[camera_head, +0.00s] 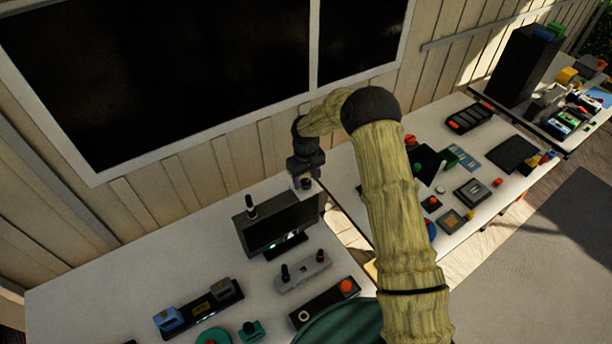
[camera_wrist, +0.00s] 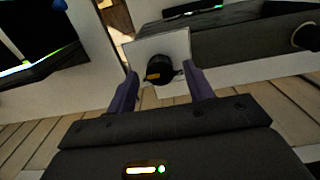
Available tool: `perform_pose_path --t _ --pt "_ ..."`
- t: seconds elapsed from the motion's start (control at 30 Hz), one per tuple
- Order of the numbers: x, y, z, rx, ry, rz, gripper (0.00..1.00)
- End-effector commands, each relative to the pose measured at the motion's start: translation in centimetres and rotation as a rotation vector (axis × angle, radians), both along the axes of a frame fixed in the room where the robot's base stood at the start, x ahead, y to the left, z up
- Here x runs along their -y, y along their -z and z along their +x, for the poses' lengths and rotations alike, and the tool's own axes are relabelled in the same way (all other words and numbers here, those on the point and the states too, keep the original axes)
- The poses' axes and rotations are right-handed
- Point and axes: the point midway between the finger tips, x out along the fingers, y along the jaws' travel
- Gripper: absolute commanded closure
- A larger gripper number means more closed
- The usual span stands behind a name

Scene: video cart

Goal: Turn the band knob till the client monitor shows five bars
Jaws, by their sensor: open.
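A dark round knob with a yellow mark (camera_wrist: 153,76) stands on a pale plate (camera_wrist: 172,45) in the wrist view. It also shows in the head view (camera_head: 306,184), just right of a black box. My gripper (camera_wrist: 160,73) is open, with one purple-grey finger on each side of the knob; I cannot tell whether either touches it. In the head view my gripper (camera_head: 306,168) is above the knob. A tilted dark screen (camera_wrist: 38,45) with a bright coloured strip is at the wrist view's upper left. Whether it is the client monitor, and its bar count, I cannot tell.
The black box (camera_head: 280,222) has a lit green spot low on its front and a knob on top (camera_head: 251,207). A grey switch unit (camera_head: 303,272) stands before it. The right table (camera_head: 352,192) holds several small devices. The wall is close behind my gripper.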

Motion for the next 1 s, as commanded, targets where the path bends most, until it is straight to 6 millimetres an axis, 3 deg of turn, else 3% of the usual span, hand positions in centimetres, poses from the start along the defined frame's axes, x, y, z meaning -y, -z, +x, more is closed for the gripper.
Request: perform_pose_path --t 0.37,0.6,0.63,1.0 --pt "0.01 0.83 -0.04 0.000 0.001 0.000 0.48" --pt "0.01 0.80 -0.03 0.000 0.001 0.000 0.91" --pt "0.01 0.79 -0.03 0.000 0.001 0.000 0.93" --pt "-0.01 0.90 0.01 0.001 -0.043 0.001 0.93"
